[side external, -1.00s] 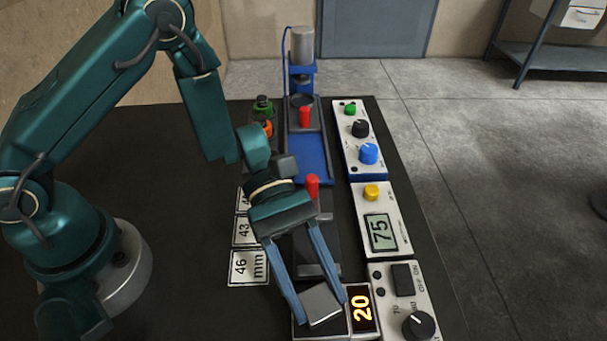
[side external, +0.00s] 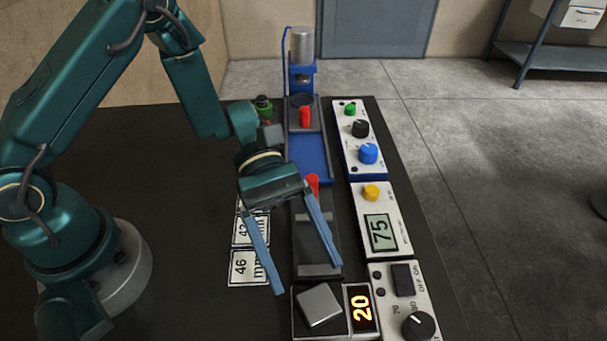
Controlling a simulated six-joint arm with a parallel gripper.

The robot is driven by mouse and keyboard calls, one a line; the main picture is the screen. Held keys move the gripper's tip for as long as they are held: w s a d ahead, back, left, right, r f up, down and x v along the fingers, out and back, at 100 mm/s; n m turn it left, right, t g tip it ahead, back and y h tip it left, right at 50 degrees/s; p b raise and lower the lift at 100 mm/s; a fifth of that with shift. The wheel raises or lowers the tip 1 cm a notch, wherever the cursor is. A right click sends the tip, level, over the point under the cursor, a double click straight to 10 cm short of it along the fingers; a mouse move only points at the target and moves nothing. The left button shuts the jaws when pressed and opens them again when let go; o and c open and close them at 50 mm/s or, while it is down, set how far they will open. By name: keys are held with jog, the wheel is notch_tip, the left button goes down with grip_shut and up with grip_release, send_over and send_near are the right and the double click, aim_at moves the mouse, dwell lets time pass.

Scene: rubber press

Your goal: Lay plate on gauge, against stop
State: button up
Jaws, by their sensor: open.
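A square grey metal plate (side external: 318,305) lies flat, turned slightly askew, on a dark box with a pale rim at the front. An orange lit display (side external: 361,307) reading 20 adjoins this box on the right; I take the box to be the gauge. I cannot make out the stop or whether the plate touches it. My gripper (side external: 308,278) is open and empty, its two long blue fingers above and behind the plate, apart from it. The right finger crosses in front of a dark track.
The dark track (side external: 318,226) with a red handle (side external: 313,182) lies behind the plate, and a blue press (side external: 302,75) stands farther back. Control panels (side external: 380,232) line the right. Number cards (side external: 250,267) lie left. The dark table is clear at front left.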

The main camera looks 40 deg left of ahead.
jog(key=s+a+r+m+t+y, duration=0.1)
jog(key=a+r+m+t+y, duration=0.4)
jog(key=a, duration=0.4)
jog(key=s+a+r+m+t+y, duration=0.2)
jog(key=a+r+m+t+y, duration=0.3)
jog(key=a+r+m+y, duration=0.1)
jog(key=a+m+y, duration=0.1)
jog(key=a+m, duration=0.1)
jog(key=a, duration=0.1)
jog(key=shift+s+r+m+t+y, duration=0.25)
jog(key=shift+s+m+t+y, duration=0.05)
jog(key=shift+a, duration=0.1)
jog(key=shift+o, duration=0.5)
